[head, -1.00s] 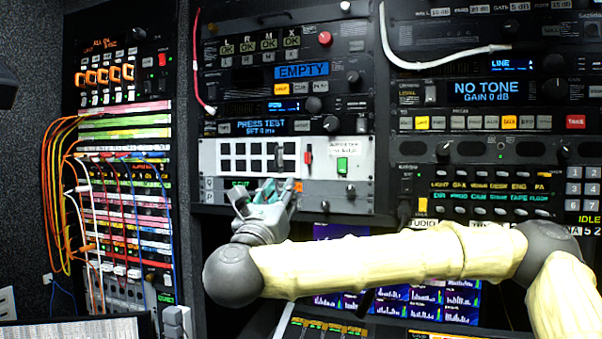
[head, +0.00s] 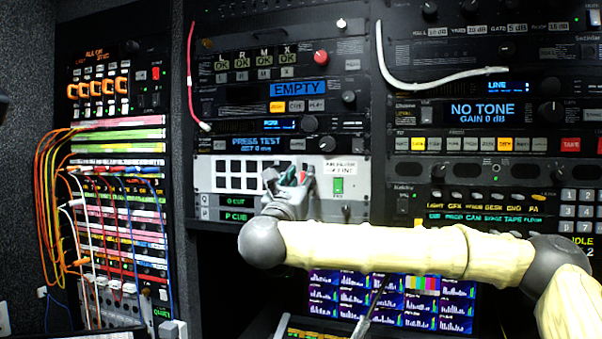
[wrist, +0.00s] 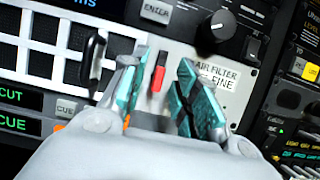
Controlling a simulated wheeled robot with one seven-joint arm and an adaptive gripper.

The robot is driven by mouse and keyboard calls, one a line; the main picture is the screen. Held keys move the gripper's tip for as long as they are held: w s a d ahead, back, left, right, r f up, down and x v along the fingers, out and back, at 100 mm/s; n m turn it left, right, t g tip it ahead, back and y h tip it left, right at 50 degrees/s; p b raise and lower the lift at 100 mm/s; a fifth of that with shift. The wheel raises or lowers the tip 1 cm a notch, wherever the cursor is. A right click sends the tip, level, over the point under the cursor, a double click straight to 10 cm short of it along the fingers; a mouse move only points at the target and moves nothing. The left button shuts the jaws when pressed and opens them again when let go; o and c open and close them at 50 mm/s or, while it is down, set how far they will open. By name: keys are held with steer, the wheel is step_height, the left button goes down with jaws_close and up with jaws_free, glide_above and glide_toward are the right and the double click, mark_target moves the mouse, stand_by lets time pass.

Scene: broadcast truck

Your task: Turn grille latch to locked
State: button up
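In the head view the latch is mostly covered by my gripper (head: 288,177). In the wrist view my gripper (wrist: 158,66) is open, with one teal-padded finger on each side of the latch. The latch lines up with the gap, and no contact is visible. I cannot tell how deep the fingertips reach.
A black pull handle (wrist: 93,62) stands left of the fingers. A green switch (head: 338,186) is right of the latch, and a black knob (wrist: 217,33) is above it. Patch cables (head: 50,190) hang at the left rack. Monitors (head: 340,290) are below my arm.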

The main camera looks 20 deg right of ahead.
steer(key=shift+w+d+r, duration=0.1)
steer(key=shift+w, duration=0.1)
jaws_close()
